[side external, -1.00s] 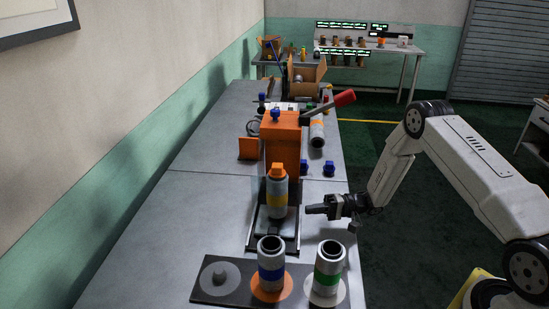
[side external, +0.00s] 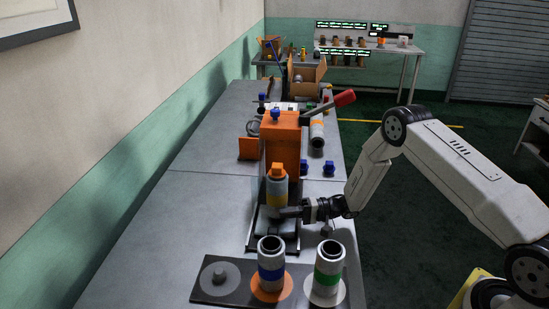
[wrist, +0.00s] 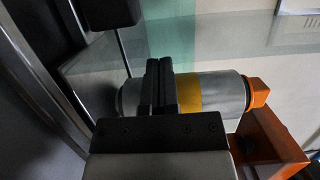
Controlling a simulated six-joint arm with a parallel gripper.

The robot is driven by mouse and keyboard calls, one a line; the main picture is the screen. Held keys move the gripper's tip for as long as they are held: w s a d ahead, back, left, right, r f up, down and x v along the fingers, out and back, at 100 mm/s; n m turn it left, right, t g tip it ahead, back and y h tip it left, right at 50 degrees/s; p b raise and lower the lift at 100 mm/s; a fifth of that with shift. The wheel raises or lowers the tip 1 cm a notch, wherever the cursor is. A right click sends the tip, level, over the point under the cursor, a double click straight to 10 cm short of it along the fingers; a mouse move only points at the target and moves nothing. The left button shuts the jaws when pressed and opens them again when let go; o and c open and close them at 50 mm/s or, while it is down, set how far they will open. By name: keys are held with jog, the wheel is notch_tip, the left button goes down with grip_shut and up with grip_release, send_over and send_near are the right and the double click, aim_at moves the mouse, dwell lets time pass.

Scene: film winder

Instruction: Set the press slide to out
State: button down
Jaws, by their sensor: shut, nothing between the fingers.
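The orange press (side external: 281,140) stands on the bench with a red-handled lever (side external: 343,98) at its top. In front of it, dark rails (side external: 250,238) carry the press slide, whose grey plate lies low between them. A grey canister (side external: 277,186) with a yellow band and orange cap stands upright on the slide; it also shows in the wrist view (wrist: 222,93). My gripper (side external: 280,213) is shut and empty, its fingertips at the canister's lower part. In the wrist view its closed fingers (wrist: 161,72) overlap the canister; I cannot tell whether they touch it.
A dark tray (side external: 222,297) in front holds a blue-banded canister (side external: 271,265) and a green-banded canister (side external: 329,270), close to my gripper. Blue knobs (side external: 329,169) lie right of the press. The bench's left side is clear.

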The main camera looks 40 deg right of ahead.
aim_at(277, 230)
jog(key=shift+x, duration=1.4)
jog(key=shift+s+a, duration=1.65)
jog(key=shift+s, duration=0.05)
jog(key=shift+s, duration=0.1)
jog(key=shift+w+v, duration=0.2)
jog(key=shift+v, duration=4.85)
jog(key=shift+d, duration=0.1)
